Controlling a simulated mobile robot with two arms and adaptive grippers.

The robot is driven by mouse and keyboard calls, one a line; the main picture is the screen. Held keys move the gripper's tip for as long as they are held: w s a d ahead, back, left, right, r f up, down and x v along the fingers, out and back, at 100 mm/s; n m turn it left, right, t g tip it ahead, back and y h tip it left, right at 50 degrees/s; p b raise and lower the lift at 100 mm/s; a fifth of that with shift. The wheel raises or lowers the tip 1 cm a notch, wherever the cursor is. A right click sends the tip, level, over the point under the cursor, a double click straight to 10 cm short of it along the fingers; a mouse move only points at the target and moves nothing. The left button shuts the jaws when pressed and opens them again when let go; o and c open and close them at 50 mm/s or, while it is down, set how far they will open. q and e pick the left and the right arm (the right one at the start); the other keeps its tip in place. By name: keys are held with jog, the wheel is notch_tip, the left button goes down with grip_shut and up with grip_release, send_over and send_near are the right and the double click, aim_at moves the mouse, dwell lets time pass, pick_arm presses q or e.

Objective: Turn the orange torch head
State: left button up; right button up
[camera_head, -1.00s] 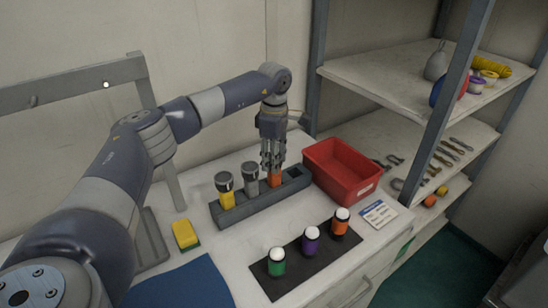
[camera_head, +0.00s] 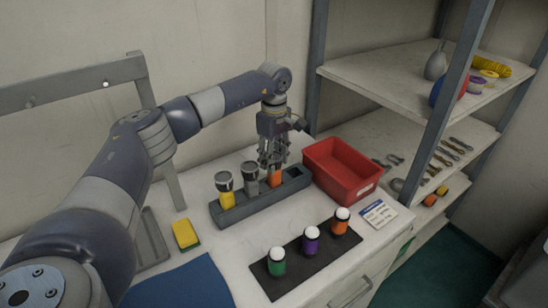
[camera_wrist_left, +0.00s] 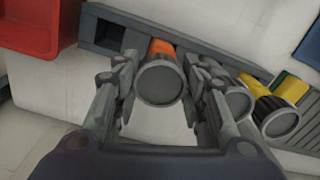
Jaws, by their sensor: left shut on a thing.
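The orange torch (camera_head: 275,178) stands upright in the grey rack (camera_head: 228,215). Its grey head (camera_wrist_left: 159,82) shows between the fingers in the left wrist view, with a little of the orange body (camera_wrist_left: 160,47) behind it. My left gripper (camera_head: 272,160) comes down from above and is shut on this torch head, which it mostly hides in the head view. A grey torch (camera_head: 250,182) and a yellow torch (camera_head: 226,196) stand in the same rack to the left. My right gripper is not in view.
A red bin (camera_head: 345,168) stands just right of the rack. In front, a dark mat (camera_head: 292,262) holds green, purple and orange white-topped items. A yellow sponge (camera_head: 186,234) and a blue cloth (camera_head: 185,285) lie to the left. A shelf post (camera_head: 318,60) rises behind the bin.

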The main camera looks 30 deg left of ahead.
pick_arm(q)
jog(key=shift+m, duration=0.3)
dwell(1.4)
jog(key=o, duration=1.1)
